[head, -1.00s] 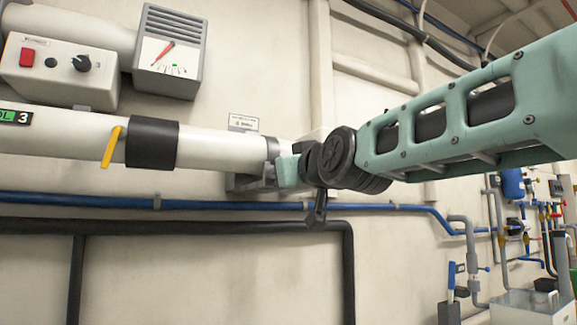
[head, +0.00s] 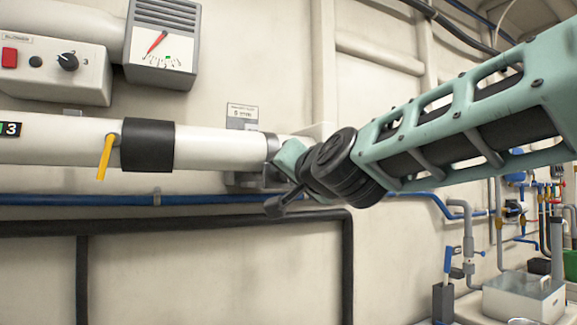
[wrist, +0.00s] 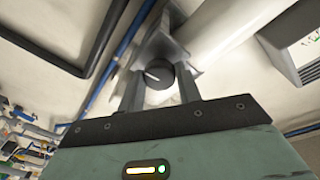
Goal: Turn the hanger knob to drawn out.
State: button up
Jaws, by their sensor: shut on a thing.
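The hanger knob (wrist: 160,82) is a dark round knob with a white pointer line, seen in the wrist view on a grey bracket (wrist: 158,45) beside a white pipe. The pointer slants toward the upper left in that view. My gripper (wrist: 159,76) has one finger on each side of the knob and is shut on it. In the head view my green and black wrist (head: 318,170) is up against the bracket at the pipe's right end. It hides the knob and the fingertips there.
The white pipe (head: 220,147) runs along the wall, with a black sleeve (head: 147,146) and a yellow lever (head: 105,158). A gauge box (head: 163,42) and a switch box (head: 50,68) are above. A blue pipe (head: 130,199) and a black pipe (head: 200,221) run below.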

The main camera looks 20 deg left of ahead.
jog(key=shift+f+m, duration=0.1)
jog(key=shift+m, duration=0.4)
jog(key=shift+f, duration=0.1)
jog(key=o, duration=1)
jog(key=shift+c, duration=0.2)
jog(key=b+v, duration=0.1)
jog(key=v, duration=1.6)
jog(key=shift+d+r, duration=0.2)
jog(key=shift+r, duration=0.1)
jog(key=shift+s, duration=0.1)
